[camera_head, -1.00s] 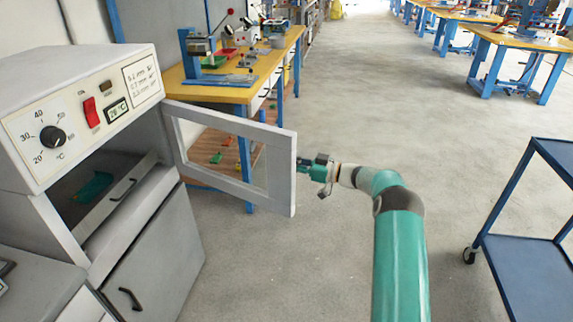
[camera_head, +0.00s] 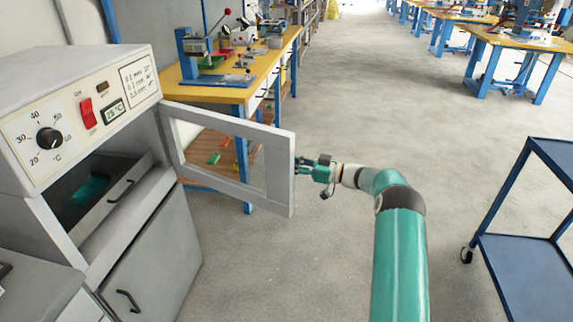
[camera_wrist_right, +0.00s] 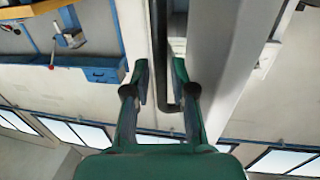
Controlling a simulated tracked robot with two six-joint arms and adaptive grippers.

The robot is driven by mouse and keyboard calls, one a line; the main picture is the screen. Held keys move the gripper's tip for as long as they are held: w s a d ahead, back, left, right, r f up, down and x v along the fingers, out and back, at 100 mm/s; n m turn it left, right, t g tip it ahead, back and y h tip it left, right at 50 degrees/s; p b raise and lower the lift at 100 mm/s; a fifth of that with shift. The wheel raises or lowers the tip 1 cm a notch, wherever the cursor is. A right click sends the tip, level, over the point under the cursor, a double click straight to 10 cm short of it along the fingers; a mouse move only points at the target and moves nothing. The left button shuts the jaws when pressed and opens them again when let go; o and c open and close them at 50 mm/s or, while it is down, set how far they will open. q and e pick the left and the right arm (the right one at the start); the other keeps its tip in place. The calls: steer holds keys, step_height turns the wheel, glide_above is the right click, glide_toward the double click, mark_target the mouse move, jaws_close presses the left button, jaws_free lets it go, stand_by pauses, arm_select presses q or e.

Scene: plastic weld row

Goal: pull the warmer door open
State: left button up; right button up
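The warmer (camera_head: 75,125) stands at the left in the head view. Its grey-framed, windowed door (camera_head: 279,175) stands swung wide open on a hinge at the warmer's right front edge. My right gripper (camera_head: 299,165) is at the door's free edge, on its outer face. In the right wrist view, the dark door handle (camera_wrist_right: 159,45) runs between the two fingers of my right gripper (camera_wrist_right: 161,72), which are drawn in around it. The handle's lower bend (camera_wrist_right: 168,108) shows between them. Any finger contact is hard to make out. My left gripper is out of view.
A drawer-like tray (camera_head: 115,206) with a teal piece (camera_head: 92,188) shows in the warmer's opening. A yellow workbench (camera_head: 215,93) stands behind the door. A blue cart (camera_head: 530,270) is at the right. The floor between is clear.

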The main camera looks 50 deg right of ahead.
steer(key=v, duration=1)
steer(key=shift+s, duration=0.2)
